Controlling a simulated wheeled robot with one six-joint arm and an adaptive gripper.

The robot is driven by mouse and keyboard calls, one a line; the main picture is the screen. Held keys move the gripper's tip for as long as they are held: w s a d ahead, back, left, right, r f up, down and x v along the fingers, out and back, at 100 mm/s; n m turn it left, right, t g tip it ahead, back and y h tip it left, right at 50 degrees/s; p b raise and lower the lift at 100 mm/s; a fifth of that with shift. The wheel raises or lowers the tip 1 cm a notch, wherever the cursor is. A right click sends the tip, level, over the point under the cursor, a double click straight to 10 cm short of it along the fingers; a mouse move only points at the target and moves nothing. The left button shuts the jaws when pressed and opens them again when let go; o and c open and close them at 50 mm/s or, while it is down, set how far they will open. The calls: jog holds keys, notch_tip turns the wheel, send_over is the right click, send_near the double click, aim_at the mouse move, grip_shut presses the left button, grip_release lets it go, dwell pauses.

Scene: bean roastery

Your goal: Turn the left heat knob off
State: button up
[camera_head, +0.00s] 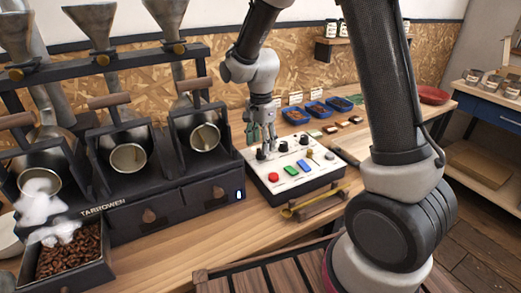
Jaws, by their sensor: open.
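A white-topped control box (312,178) stands on the wooden bench, right of the roaster. A black knob (261,154) sits at the left of its back row, and another dark knob (283,147) is to its right. Labels and pointer marks are too small to read, so I cannot tell either knob's setting. My gripper (262,142) points down over the left back part of the box, close above and behind the left knob. Its fingers are apart with nothing seen between them. I cannot tell whether a finger touches the knob.
The dark roaster (160,205) stands close on the left. Blue trays (318,109) lie behind. Free bench shows in front.

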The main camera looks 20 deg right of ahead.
jog(key=shift+f, duration=1.6)
jog(key=c, duration=1)
jog(key=shift+c, duration=0.2)
